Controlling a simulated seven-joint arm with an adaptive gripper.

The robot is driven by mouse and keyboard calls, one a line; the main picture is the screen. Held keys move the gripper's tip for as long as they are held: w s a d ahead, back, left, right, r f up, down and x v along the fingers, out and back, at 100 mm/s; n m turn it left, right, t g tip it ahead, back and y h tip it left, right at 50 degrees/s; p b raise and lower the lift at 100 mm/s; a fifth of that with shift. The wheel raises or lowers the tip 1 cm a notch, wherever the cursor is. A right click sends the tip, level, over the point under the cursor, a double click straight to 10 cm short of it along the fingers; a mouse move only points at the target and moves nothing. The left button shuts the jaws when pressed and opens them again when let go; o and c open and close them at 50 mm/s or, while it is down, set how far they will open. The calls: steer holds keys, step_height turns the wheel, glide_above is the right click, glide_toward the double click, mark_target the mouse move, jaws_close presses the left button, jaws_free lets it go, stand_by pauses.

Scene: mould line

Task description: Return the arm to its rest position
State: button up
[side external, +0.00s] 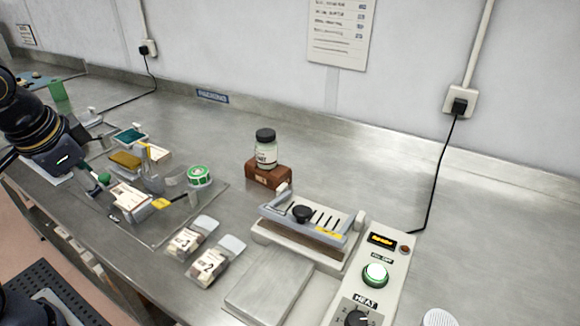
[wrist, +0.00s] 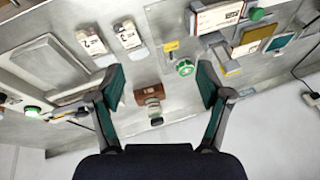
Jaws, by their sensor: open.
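My arm comes in at the left edge of the side external view, with its dark wrist over the left part of the bench. My gripper (wrist: 161,86) is open in the wrist view, its two green-padded fingers wide apart with nothing between the pads. Beyond the gap, a jar with a dark lid stands on a brown block (wrist: 151,92). The jar (side external: 265,150) and block show more clearly in the side external view, well to the right of my gripper. My fingers are partly unclear against the bench items there.
A heated press (side external: 305,226) with a control panel (side external: 379,268) stands at right. Two labelled packets (side external: 187,238) lie in front of the jar. A green-topped round tin (side external: 199,176) and several small trays lie near my gripper. The bench behind the jar is clear.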

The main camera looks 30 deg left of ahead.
steer(key=d, duration=0.1)
steer(key=d+r+n+t+h, duration=0.1)
steer(key=s+d+r+n+t+h, duration=0.1)
steer(key=shift+s+d, duration=0.1)
steer(key=shift+d, duration=0.2)
